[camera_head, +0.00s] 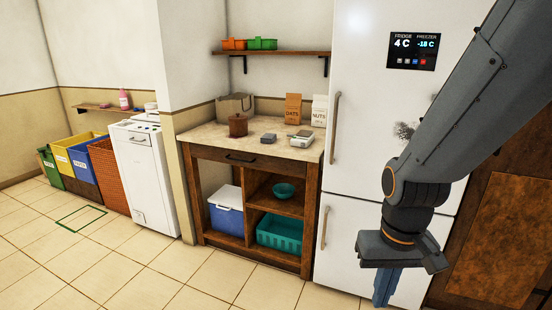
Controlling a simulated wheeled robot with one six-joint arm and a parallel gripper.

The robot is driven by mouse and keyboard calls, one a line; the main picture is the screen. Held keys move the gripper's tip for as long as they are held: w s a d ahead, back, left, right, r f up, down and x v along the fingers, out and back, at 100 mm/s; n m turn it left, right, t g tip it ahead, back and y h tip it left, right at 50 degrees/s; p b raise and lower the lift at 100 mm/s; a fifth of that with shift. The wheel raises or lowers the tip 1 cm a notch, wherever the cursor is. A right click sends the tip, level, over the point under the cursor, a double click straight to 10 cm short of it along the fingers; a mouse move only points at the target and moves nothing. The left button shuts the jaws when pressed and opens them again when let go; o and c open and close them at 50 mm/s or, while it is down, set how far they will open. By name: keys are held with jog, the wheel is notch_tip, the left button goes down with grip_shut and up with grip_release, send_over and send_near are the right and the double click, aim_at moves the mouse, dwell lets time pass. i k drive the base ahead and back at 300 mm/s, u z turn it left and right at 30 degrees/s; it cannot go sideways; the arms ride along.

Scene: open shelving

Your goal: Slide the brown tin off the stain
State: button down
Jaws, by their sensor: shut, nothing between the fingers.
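A brown tin (238,125) with a lid and a small knob stands upright on the left part of the counter top (205,134). No stain shows on the counter around the tin; the surface under it is hidden. My gripper (382,303) hangs pointing down at the lower right, in front of the white fridge and well away from the tin. Its fingers are together and hold nothing.
A grey box (268,138), a small scale-like device (301,139), an oats bag (293,109), a nuts bag (319,110) and a grey-brown holder (235,105) share the counter. The fridge (352,160) has a dark smudge (404,131). The tiled floor (190,280) ahead is clear.

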aim_at(237, 129)
jog(key=i, duration=1.35)
jog(key=u, duration=2.75)
jog(key=i, duration=0.6)
jog(key=z, duration=2.8)
jog(key=i, duration=0.5)
